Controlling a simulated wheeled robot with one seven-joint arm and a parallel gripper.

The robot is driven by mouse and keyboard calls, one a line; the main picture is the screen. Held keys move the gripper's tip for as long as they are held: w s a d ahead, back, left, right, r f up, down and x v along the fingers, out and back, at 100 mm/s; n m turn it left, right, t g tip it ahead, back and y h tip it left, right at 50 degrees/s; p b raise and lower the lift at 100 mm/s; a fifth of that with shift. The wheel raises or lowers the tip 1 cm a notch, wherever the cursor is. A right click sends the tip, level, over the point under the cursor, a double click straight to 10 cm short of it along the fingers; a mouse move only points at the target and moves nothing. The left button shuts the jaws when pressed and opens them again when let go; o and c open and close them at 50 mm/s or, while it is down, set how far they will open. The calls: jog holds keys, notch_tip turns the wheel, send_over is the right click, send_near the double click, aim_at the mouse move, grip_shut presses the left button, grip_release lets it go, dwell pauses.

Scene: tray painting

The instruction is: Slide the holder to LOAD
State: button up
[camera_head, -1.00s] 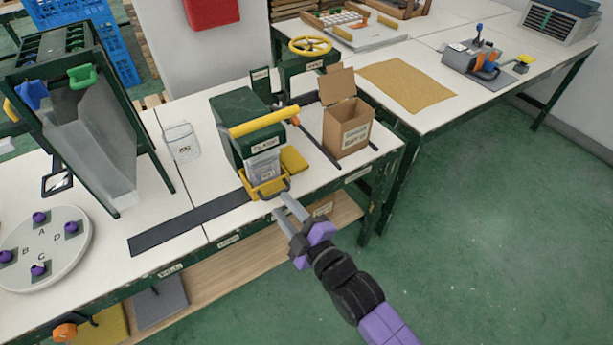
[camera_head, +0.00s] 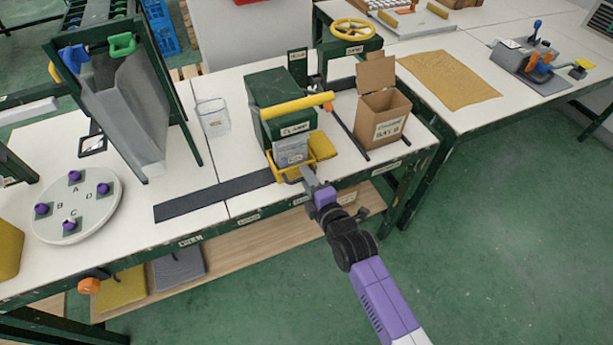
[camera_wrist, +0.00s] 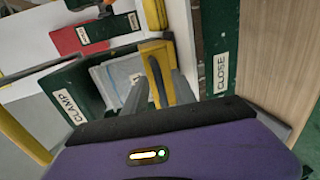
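The yellow holder (camera_head: 279,174) sits in front of the green CLAMP unit (camera_head: 270,95), at the right end of a dark track. A clear bag with a label (camera_head: 291,151) stands in it. My gripper (camera_head: 307,174) is at the holder's front, over the table edge. In the wrist view the grey fingers (camera_wrist: 146,90) reach to the yellow front handle of the holder (camera_wrist: 181,88). The fingers look close to the handle, perhaps on both sides, but whether they grip it is unclear. I cannot read a LOAD label.
The dark track (camera_head: 213,199) runs left along the table and is clear. A round white plate (camera_head: 78,228) with purple knobs lies far left. A grey hopper on a green frame (camera_head: 125,115) stands behind the track. A cardboard box (camera_head: 383,112) stands right.

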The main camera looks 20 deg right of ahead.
jog(key=shift+w+f, duration=0.1)
jog(key=shift+w, duration=0.4)
grip_shut()
dwell(1.2)
